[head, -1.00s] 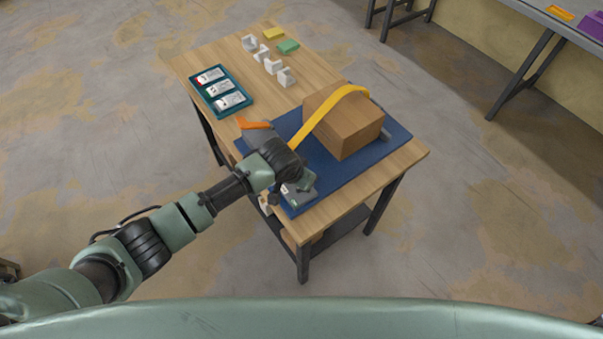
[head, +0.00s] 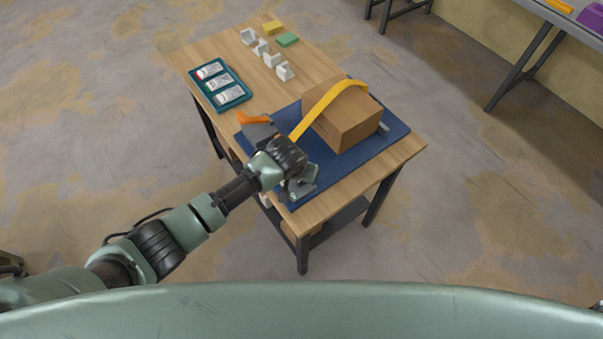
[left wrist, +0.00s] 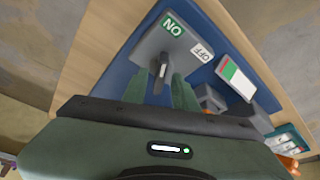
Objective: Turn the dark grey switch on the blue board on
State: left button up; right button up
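The blue board (head: 330,175) lies on the near half of the wooden table. In the left wrist view a grey switch box (left wrist: 151,47) on it carries a green ON label (left wrist: 172,25) and a white OFF label (left wrist: 202,53). Its dark switch lever (left wrist: 160,70) stands out towards me. My left gripper (left wrist: 160,84) is open, one green finger on each side of the lever. I cannot tell whether either finger touches it. In the head view my left gripper (head: 300,187) is over the board's near left part and largely hides the switch. My right gripper is not in view.
A brown box (head: 345,120) under a yellow strap (head: 325,107) stands on the board, right of my gripper. A unit with a red, white and green face (left wrist: 237,78) is beside the switch. An orange part (head: 253,119) and a teal tray (head: 233,103) lie farther left.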

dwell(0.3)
pick_arm(q)
jog(key=b+v, duration=0.1)
jog(key=v, duration=0.6)
jog(key=shift+s+r, duration=0.15)
jog(key=shift+r, duration=0.15)
